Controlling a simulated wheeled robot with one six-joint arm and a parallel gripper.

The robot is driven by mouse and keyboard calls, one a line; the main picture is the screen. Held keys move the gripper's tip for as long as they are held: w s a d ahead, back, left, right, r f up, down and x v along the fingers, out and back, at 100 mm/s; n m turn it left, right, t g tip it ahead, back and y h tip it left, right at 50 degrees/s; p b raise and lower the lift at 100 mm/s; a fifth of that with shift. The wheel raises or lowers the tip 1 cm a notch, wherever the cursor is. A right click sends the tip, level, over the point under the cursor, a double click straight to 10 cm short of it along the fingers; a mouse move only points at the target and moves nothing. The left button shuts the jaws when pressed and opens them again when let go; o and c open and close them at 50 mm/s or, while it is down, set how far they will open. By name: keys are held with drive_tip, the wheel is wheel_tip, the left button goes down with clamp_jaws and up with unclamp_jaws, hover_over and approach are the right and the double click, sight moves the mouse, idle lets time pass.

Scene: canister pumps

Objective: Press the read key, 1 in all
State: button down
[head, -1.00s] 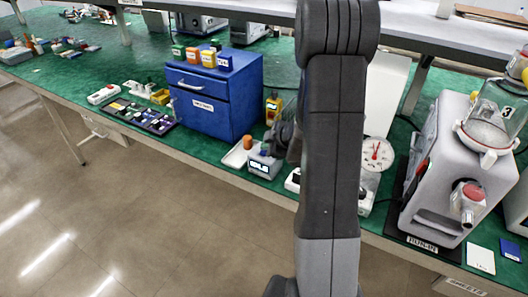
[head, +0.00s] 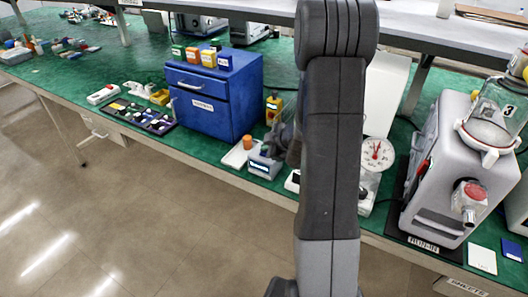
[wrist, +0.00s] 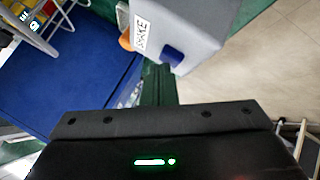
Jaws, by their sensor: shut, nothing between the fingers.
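A small grey box-shaped device (head: 264,165) with a lit display stands near the bench's front edge in the head view. In the wrist view a grey housing (wrist: 195,25) with a partly readable white label carries a blue key (wrist: 173,54). I cannot read a name on this key. My gripper (wrist: 156,84) is shut and empty, its dark tips just below the blue key in the picture. Whether they touch it I cannot tell. In the head view my gripper (head: 276,142) is partly hidden behind my arm, close above the grey device.
A blue drawer cabinet (head: 212,105) with small bottles on top stands left of the device. A white tray (head: 236,156) lies beside the device. A dial gauge (head: 377,153) and a grey pump (head: 440,180) stand to the right. Floor lies beyond the bench edge.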

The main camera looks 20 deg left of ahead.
idle(0.4)
drive_tip(key=shift+r+p, duration=0.9)
drive_tip(key=shift+p, duration=0.15)
wheel_tip(320, 180, up, 5)
drive_tip(key=p, duration=0.5)
drive_tip(key=shift+d, duration=0.15)
idle(0.3)
